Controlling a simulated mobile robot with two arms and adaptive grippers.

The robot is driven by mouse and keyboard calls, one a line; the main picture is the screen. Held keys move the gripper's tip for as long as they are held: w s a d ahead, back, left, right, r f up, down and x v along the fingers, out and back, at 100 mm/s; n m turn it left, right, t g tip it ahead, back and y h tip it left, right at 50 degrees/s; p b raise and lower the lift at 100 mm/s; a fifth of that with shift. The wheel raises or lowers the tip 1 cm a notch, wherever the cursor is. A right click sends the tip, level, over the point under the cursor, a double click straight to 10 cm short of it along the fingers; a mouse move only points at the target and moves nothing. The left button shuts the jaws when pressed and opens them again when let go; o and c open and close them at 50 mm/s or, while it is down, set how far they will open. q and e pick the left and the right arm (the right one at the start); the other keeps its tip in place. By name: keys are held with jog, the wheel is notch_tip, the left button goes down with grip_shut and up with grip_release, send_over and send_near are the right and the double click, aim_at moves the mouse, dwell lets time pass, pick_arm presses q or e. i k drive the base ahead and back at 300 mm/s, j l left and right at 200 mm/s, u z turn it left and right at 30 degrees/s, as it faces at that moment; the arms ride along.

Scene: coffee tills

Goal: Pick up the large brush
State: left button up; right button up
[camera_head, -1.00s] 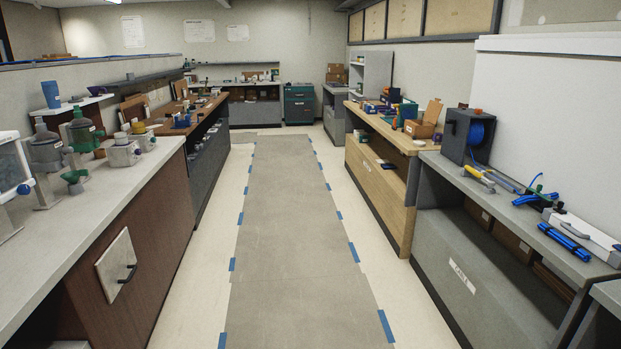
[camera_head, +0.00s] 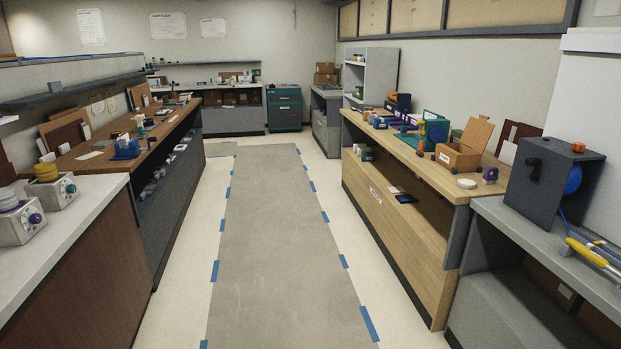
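I cannot make out a large brush for certain in the head view. Small upright items (camera_head: 140,122) stand on the brown wooden counter at the left, too small to identify. A yellow-handled tool (camera_head: 587,252) lies on the grey counter at the right edge. Neither of my grippers shows in the head view.
A grey floor mat (camera_head: 262,240) edged with blue tape runs clear down the aisle. The brown counter (camera_head: 95,160) is on the left and a light wood counter (camera_head: 440,178) on the right. An open cardboard box (camera_head: 460,155) stands on it. A teal cabinet (camera_head: 285,108) stands at the back.

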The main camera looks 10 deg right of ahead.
aim_at(488, 180)
jog(key=i+z, duration=0.2)
jog(key=i, duration=0.4)
jog(key=i+z, duration=0.15)
jog(key=i, duration=0.5)
jog(key=i+j+z, duration=0.2)
jog(key=i, duration=0.4)
jog(key=i+j+z, duration=0.15)
jog(key=i, duration=0.45)
